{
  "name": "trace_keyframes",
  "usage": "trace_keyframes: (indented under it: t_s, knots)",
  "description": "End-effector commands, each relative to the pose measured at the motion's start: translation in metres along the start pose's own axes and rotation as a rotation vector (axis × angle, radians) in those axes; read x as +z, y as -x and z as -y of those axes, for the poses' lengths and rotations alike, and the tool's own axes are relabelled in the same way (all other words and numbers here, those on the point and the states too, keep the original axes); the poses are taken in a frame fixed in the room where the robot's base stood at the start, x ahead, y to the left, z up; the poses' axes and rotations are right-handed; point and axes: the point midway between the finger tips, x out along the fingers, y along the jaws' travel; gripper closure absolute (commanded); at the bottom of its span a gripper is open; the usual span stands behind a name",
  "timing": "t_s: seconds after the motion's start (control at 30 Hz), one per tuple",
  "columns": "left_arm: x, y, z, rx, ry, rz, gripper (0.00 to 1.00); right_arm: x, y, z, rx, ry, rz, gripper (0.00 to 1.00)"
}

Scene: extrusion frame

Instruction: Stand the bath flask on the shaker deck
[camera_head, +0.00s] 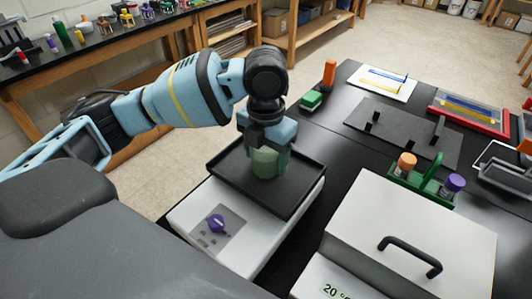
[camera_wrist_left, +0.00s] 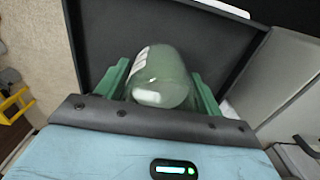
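The bath flask (camera_wrist_left: 162,80) is a pale green, see-through vessel with a white label, seen from above in the left wrist view. My left gripper (camera_wrist_left: 160,92) has its green fingers on either side of the flask, closed against it. In the head view my left gripper (camera_head: 266,158) points down over the shaker deck (camera_head: 301,190), a black rimmed tray on a white machine with a purple knob (camera_head: 216,222). The flask is mostly hidden there by the fingers. It looks upright, within the deck's outline; I cannot tell whether its base touches. My right gripper is out of view.
A white lidded box with a black handle (camera_head: 410,257) stands right of the shaker. Behind it are a green carrier (camera_head: 423,184) with orange- and purple-capped bottles and a black plate with posts (camera_head: 403,131). A green block (camera_head: 311,100) lies behind the deck.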

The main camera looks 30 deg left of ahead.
Motion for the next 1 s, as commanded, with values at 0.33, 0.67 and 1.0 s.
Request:
trace_keyframes:
  t_s: [0.33, 0.67, 1.0]
  knots:
    - [0.0, 0.001, 0.0, 0.0, 0.0, 0.0, 0.27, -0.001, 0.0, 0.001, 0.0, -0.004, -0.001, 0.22]
    - [0.001, 0.048, 0.001, 0.0, 0.0, 0.006, 0.27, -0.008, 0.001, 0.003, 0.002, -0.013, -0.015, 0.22]
    - [0.0, 0.111, 0.0, 0.001, 0.0, 0.005, 0.27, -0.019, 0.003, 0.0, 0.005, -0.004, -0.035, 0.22]
